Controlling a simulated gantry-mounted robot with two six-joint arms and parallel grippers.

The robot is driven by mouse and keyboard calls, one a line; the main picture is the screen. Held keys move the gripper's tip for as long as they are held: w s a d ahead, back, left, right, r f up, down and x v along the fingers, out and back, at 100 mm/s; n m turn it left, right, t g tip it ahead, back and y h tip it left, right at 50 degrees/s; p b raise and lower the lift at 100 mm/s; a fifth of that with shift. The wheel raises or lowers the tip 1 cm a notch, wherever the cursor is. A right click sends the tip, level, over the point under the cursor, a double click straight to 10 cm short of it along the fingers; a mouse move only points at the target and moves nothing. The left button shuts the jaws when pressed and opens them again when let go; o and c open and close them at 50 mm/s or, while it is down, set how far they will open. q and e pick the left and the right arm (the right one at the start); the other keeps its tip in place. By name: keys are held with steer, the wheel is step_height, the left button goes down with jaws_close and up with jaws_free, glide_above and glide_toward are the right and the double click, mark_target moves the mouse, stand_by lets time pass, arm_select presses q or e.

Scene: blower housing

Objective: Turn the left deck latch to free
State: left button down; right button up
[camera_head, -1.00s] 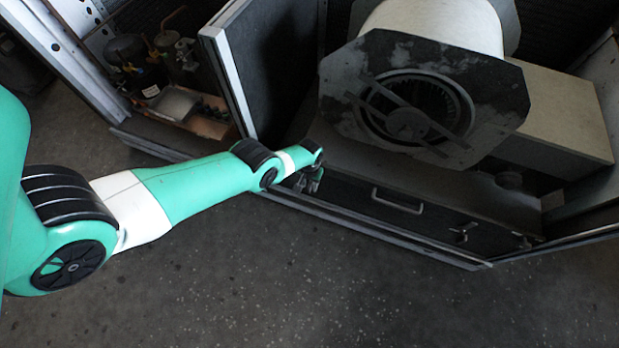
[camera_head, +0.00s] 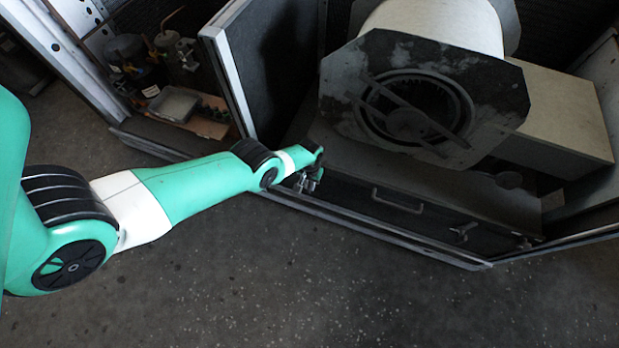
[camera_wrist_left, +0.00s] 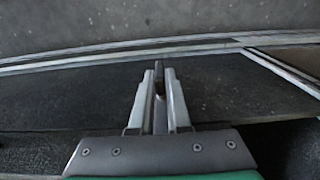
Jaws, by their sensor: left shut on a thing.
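My left gripper (camera_head: 312,182) reaches the left end of the dark deck below the blower. In the left wrist view its two fingers (camera_wrist_left: 160,90) are shut on a small dark upright piece, the left deck latch (camera_wrist_left: 160,68). Most of the latch is hidden between the fingers, so its exact angle cannot be told. Another latch (camera_head: 463,231) shows on the right part of the deck. My right gripper is in neither view.
A handle (camera_head: 398,202) stands on the deck between the latches. The blower housing (camera_head: 350,88) is above the deck. An open door panel (camera_head: 232,85) stands just left of my gripper. The speckled floor (camera_head: 300,290) in front is clear.

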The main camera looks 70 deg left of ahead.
arm_select(q)
steer(key=shift+s, duration=0.15)
stand_by(0.5)
steer(key=shift+s+a+t+h+p, duration=0.1)
steer(key=shift+s+t+h+p, duration=0.05)
steer(key=shift+t+h+p, duration=0.25)
steer(key=t+h, duration=0.1)
steer(key=t+h+b, duration=0.1)
steer(key=t, duration=0.1)
steer(key=shift+s+a+f+h+b, duration=0.25)
steer(key=shift+a+h+b, duration=0.1)
steer(key=shift+h, duration=0.05)
steer(key=c, duration=0.9)
jaws_free()
